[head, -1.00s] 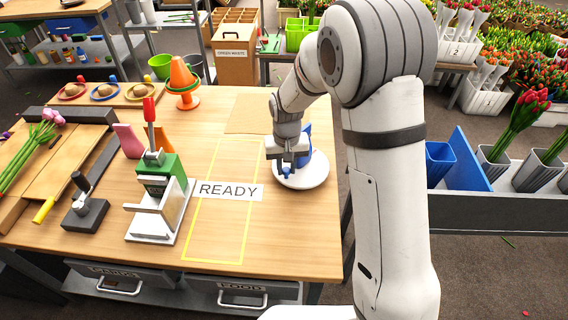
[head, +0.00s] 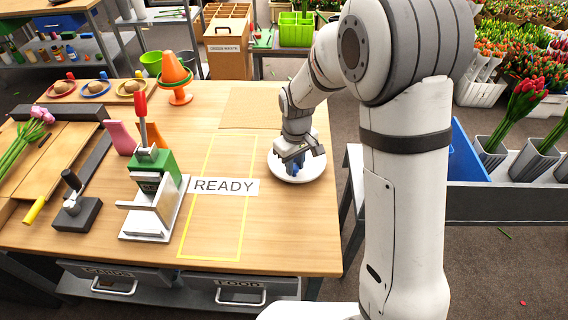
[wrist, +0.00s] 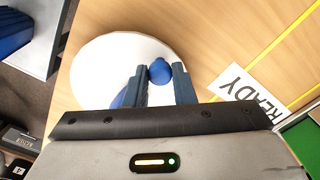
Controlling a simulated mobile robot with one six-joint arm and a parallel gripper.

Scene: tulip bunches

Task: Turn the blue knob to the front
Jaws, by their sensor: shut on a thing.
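The blue knob (head: 293,169) is on a white round disc (head: 314,172) lying near the right edge of the wooden table. My gripper (head: 292,160) points down over the disc and is shut on the blue knob. In the wrist view the rounded blue knob (wrist: 160,71) shows between the two dark fingertips (wrist: 160,78), and the white disc (wrist: 95,65) lies under them. Another blue part (wrist: 119,98) shows beside the left finger; most of it is hidden, and I cannot tell how it joins the knob. The fingers hide part of the knob.
A READY label (head: 224,186) lies across a yellow-outlined area left of the disc. A green and white press (head: 155,195) with a red handle stands further left. An orange cone (head: 175,72) stands at the back. Flower bins (head: 490,155) stand right of the table.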

